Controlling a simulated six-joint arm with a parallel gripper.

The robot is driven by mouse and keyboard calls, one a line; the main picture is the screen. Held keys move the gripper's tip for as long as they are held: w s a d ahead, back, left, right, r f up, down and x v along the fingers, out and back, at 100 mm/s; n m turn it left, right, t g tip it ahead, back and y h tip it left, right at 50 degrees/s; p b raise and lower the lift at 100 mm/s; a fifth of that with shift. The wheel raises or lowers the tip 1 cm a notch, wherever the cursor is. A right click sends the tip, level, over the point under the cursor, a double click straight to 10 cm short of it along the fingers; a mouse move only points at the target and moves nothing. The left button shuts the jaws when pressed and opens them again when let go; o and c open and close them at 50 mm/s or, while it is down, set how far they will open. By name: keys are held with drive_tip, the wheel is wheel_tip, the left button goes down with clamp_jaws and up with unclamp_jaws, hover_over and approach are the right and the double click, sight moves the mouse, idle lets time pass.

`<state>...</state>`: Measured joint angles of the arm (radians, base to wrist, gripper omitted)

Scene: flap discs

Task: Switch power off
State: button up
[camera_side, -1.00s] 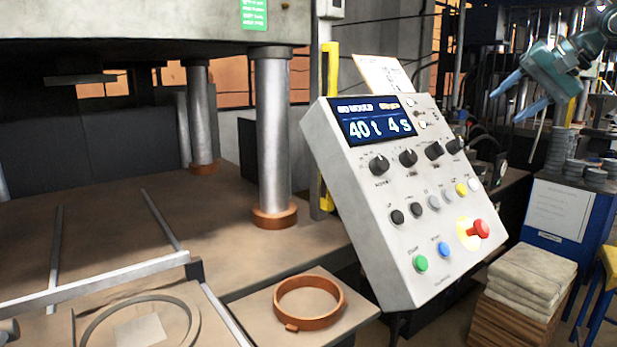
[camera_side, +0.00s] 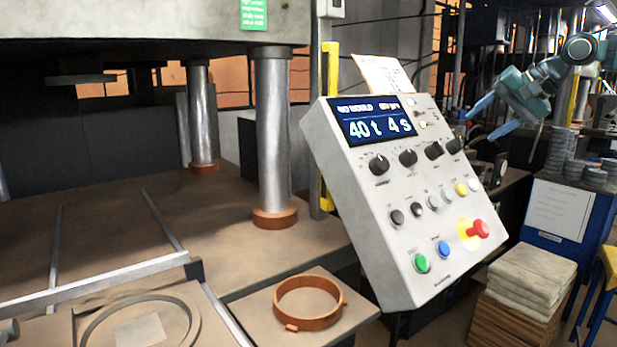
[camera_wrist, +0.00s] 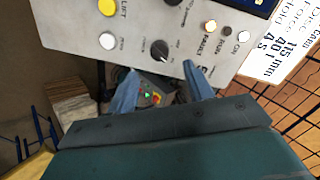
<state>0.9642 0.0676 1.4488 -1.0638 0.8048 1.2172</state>
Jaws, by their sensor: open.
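The grey, tilted control panel (camera_side: 385,220) stands in the middle of the side view, with its display (camera_side: 372,122) lit and reading 40 t and 4 s. A row of black rotary knobs runs below the display. The rightmost knob (camera_side: 455,146) is nearest my gripper (camera_side: 479,127). My gripper is open and empty, to the right of the panel's upper right edge and apart from it. In the wrist view, a black knob (camera_wrist: 160,49) shows just beyond the gap between the open fingers of my gripper (camera_wrist: 160,70). Its small lettering is too blurred to read.
A red mushroom button (camera_side: 479,229) on a yellow ring and green (camera_side: 421,263) and blue (camera_side: 443,249) buttons sit lower on the panel. A paper card (camera_side: 382,75) stands at its top edge. Stacked discs (camera_side: 562,150) stand on a blue cabinet at right.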

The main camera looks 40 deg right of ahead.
sight(461, 141)
drive_tip(key=shift+x, duration=3.7)
drive_tip(key=c, duration=1)
